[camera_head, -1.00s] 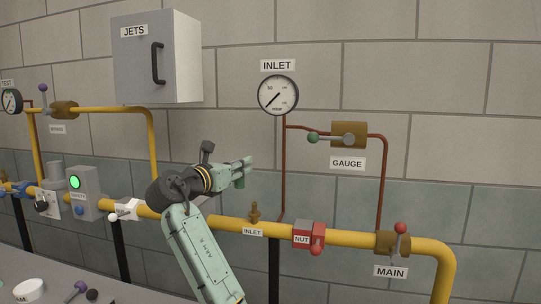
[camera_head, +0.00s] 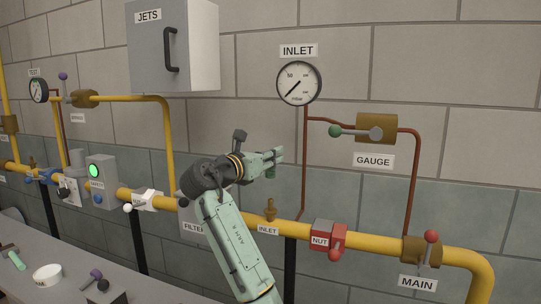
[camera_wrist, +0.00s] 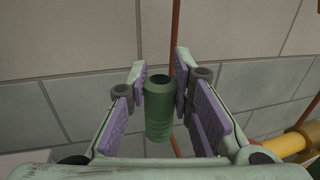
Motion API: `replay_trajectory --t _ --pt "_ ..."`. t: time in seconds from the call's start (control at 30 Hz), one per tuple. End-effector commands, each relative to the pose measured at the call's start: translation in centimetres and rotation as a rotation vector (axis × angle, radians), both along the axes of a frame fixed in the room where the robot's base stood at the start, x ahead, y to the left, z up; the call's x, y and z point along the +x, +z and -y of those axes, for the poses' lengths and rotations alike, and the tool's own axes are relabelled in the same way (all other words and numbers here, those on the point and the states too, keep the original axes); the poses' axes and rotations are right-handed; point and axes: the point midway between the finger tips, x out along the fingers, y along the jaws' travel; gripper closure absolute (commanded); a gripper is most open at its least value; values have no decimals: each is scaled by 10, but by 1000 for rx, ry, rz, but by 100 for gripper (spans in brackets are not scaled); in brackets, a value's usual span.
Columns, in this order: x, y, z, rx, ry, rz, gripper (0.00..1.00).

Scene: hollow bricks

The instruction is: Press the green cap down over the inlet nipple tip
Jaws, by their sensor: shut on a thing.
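My gripper (camera_head: 275,158) is shut on the green cap (camera_wrist: 159,108), a ribbed hollow cylinder with its dark open end facing up in the wrist view. Purple pads stand on both sides of it. In the head view, the lower part of the cap (camera_head: 271,173) shows under the fingers. The brass inlet nipple (camera_head: 270,211) stands upright on the yellow pipe, above the INLET label (camera_head: 268,231). The cap is above the nipple in the picture, with a clear gap between them. The nipple cannot be made out in the wrist view.
The yellow pipe (camera_head: 375,242) runs along the wall. The red NUT fitting (camera_head: 328,236) and MAIN valve (camera_head: 421,251) are to the right. A thin brown pipe (camera_head: 304,150) rises to the INLET gauge (camera_head: 299,83). A grey bench (camera_head: 70,262) lies at lower left.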

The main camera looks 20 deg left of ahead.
Motion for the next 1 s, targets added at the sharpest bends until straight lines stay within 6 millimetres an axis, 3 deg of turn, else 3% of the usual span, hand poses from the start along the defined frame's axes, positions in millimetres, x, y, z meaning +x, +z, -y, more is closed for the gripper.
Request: replay_trajectory --t 0.53,1.0 --pt "0 -48 1 -1 -2 0 100" --pt "0 -53 0 1 -1 0 100"
